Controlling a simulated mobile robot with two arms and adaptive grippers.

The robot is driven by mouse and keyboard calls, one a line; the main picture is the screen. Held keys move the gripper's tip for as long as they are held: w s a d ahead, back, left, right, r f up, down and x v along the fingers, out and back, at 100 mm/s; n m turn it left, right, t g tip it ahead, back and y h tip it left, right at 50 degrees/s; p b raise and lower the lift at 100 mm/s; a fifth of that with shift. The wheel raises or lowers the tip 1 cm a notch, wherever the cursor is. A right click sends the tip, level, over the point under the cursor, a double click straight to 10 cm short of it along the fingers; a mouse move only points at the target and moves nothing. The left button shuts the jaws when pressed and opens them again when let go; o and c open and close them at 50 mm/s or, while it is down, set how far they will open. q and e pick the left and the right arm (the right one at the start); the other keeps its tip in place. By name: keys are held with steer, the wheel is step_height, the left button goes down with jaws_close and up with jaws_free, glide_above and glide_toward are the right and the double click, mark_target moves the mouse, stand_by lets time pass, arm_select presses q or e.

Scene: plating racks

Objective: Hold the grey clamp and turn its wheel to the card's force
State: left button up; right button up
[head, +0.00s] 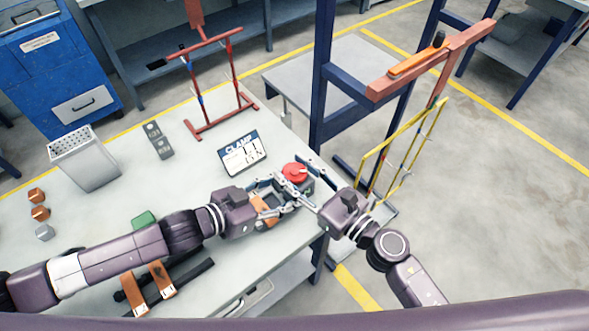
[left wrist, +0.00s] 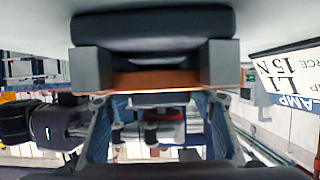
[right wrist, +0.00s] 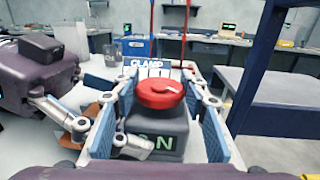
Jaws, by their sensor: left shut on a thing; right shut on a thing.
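The grey clamp (right wrist: 165,125) has a red wheel (head: 294,172) on top and stands at the table's right end. The red wheel (right wrist: 161,90) sits between the blue-padded fingers of my right gripper (right wrist: 160,110), which is shut on it. A green readout on the grey body ends in "N"; its number is partly hidden by a finger. My left gripper (head: 288,190) comes from the left and is shut on the grey clamp's body, whose contact is partly hidden. The card (head: 242,154) stands behind and reads "CLAMP", "L1" and "FORCE 15 N".
A red rack (head: 215,85) stands at the back of the table (head: 95,215). A perforated bin (head: 90,165), a grey switch box (head: 157,139) and small blocks (head: 38,205) are at left. A blue frame (head: 322,75) and a yellow rack (head: 400,150) flank the right edge.

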steer(key=m+t+h, duration=0.1)
steer(key=h, duration=0.1)
steer(key=m+t+h, duration=0.2)
steer(key=shift+f+m+h, duration=0.15)
steer(key=shift+m+h, duration=0.15)
steer(key=shift+h, duration=0.1)
steer(key=shift+m+t+h, duration=0.7)
steer(key=shift+m+h, duration=1.2)
steer(key=shift+h, duration=1)
steer(key=shift+d, duration=0.1)
steer(key=o, duration=1.2)
steer(key=s, duration=1.2)
steer(key=shift+d, duration=0.35)
